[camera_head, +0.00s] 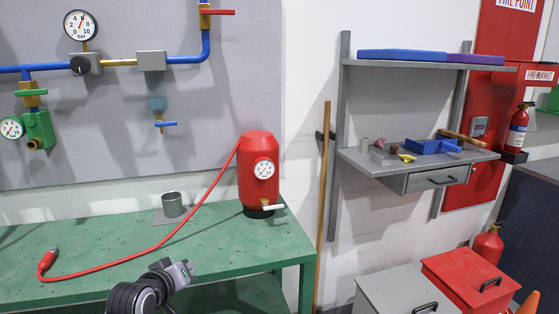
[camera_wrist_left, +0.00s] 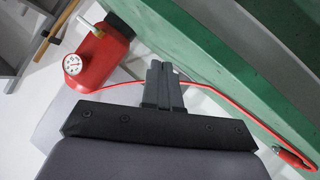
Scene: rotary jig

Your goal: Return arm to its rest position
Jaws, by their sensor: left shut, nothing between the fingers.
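My left gripper (camera_head: 182,272) is in front of the green table (camera_head: 215,245), low in the head view, with part of my left arm behind it. In the left wrist view its two dark fingers (camera_wrist_left: 164,70) are together, with nothing between them. A red tank with a gauge (camera_head: 258,175) stands on the table to the right of the gripper; it also shows at the upper left of the left wrist view (camera_wrist_left: 97,57). The red hose (camera_head: 165,243) runs from the tank to a red end fitting (camera_head: 46,262) on the table. My right gripper is in neither view.
A panel with pipes and gauges (camera_head: 120,110) hangs behind. A wooden pole (camera_head: 323,200) leans right of the table. Shelves (camera_head: 400,165), grey (camera_head: 400,290) and red boxes (camera_head: 470,280) stand further right.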

